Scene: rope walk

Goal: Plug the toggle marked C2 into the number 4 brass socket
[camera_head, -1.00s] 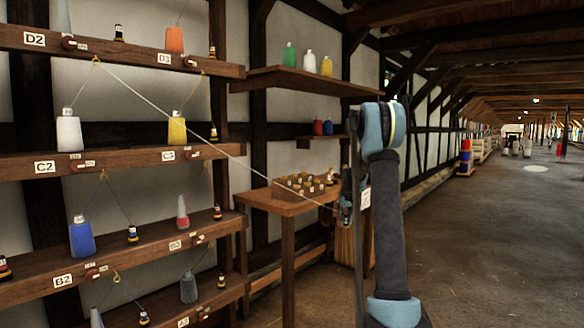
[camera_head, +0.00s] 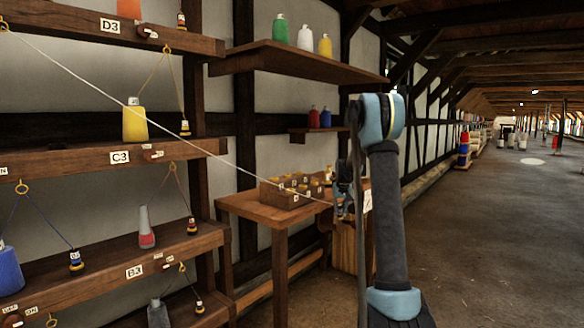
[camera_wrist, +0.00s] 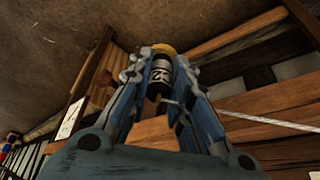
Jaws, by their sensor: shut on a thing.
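My gripper (camera_head: 343,205) is shut on a toggle (camera_wrist: 160,75), a black piece with a white label and a yellow end, seen between the fingers in the wrist view. The label's marking is turned and hard to read. A pale cord (camera_head: 150,102) runs taut from the gripper up left to a ring on the rack. A wooden box with several brass sockets (camera_head: 284,200) stands on a small table, left of my gripper and apart from it. The socket numbers are too small to read. In the head view my arm hides part of the gripper.
The table (camera_head: 262,209) has bare wood in front of the box. A dark and yellow piece (camera_head: 328,174) stands at the box's right end. The rack at left carries bottles, cords and other toggles. A shelf (camera_head: 290,58) hangs above.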

